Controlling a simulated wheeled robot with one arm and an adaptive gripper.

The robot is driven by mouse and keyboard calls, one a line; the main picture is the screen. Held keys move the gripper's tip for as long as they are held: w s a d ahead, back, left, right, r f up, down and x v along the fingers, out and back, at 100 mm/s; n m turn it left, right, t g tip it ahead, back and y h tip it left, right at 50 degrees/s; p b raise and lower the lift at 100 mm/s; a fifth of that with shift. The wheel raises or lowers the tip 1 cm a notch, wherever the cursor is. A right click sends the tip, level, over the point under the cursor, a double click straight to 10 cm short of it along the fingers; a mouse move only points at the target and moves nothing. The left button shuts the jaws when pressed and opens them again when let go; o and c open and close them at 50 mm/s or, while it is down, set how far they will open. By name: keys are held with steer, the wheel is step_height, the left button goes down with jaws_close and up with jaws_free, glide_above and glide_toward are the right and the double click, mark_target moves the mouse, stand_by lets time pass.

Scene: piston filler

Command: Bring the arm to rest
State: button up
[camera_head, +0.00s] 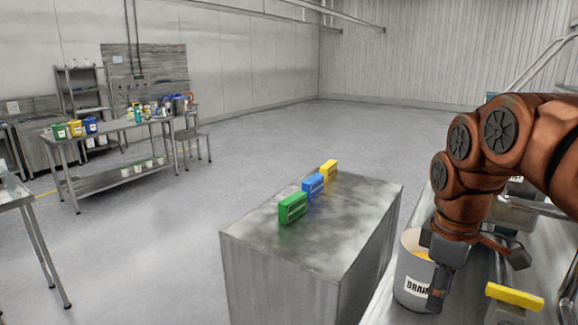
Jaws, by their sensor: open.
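My orange-brown arm comes in from the right and bends down over a metal surface. My gripper (478,270) hangs at its end with its fingers spread apart and nothing seen between them. One finger is in front of the rim of a light grey bucket (408,289) with a label that reads like "DRAIN"; I cannot tell if they touch. The bucket's right side is hidden behind the gripper.
A yellow bar-like part (515,296) is just right of and below the gripper. A metal cabinet (280,275) at centre carries green (292,208), blue (313,185) and yellow (328,169) blocks. A table (120,124) with bins stands far left. Open floor lies between.

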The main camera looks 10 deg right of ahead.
steer(key=s+a+f+m+g, duration=0.1)
steer(key=s+a+f+m, duration=0.3)
steer(key=s+a+f, duration=0.2)
steer(key=s+a+f+m, duration=0.4)
steer(key=s+a+f, duration=0.2)
steer(key=s, duration=0.5)
step_height(320, 180, down, 2)
steer(key=shift+s+a+g, duration=0.15)
steer(key=shift+a+g, duration=0.15)
steer(key=shift+g, duration=0.1)
